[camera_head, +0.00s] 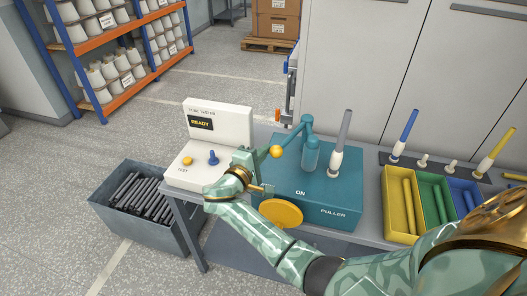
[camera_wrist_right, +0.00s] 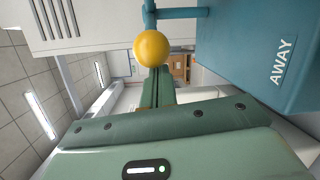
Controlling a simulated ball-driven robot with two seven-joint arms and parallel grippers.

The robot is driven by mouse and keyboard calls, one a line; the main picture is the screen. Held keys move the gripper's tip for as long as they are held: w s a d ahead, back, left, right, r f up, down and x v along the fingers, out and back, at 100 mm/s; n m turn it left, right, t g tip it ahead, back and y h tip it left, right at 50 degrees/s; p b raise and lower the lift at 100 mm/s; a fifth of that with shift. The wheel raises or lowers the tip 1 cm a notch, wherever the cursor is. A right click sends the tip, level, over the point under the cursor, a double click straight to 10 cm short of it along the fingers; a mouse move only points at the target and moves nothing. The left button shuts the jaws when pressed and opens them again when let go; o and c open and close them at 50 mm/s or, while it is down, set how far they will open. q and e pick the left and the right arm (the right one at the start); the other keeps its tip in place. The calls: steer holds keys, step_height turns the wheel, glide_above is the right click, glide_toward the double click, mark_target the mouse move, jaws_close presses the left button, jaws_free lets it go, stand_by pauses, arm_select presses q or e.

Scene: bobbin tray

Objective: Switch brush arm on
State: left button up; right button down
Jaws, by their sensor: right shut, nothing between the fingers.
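The teal puller box (camera_head: 310,190) stands on the bench, with ON lettered on its top edge. The wrist view shows AWAY on another face of the box (camera_wrist_right: 240,50). A teal brush arm (camera_head: 295,134) ends in a yellow ball knob (camera_head: 276,152), which points left and toward the tube tester. In the wrist view the yellow ball (camera_wrist_right: 152,47) is just beyond my fingertips. My right gripper (camera_head: 262,157) is shut and empty, close beside the ball's left side; whether it touches cannot be told. My left gripper is not in view.
The white tube tester (camera_head: 220,122) reads READY, left of my gripper. A teal cylinder (camera_head: 311,154) and a grey tube on a white holder (camera_head: 337,160) stand on the box. Yellow, green and blue trays (camera_head: 388,215) are right. A grey bin (camera_head: 150,225) stands on the floor.

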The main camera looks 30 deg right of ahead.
steer(key=s+d+n+t+y+p, duration=0.5)
steer(key=s+d+t+p, duration=0.1)
steer(key=s, duration=0.4)
steer(key=shift+n+y+p, duration=0.3)
steer(key=shift+n+p, duration=0.1)
steer(key=shift+p, duration=0.25)
steer(key=shift+s, duration=0.1)
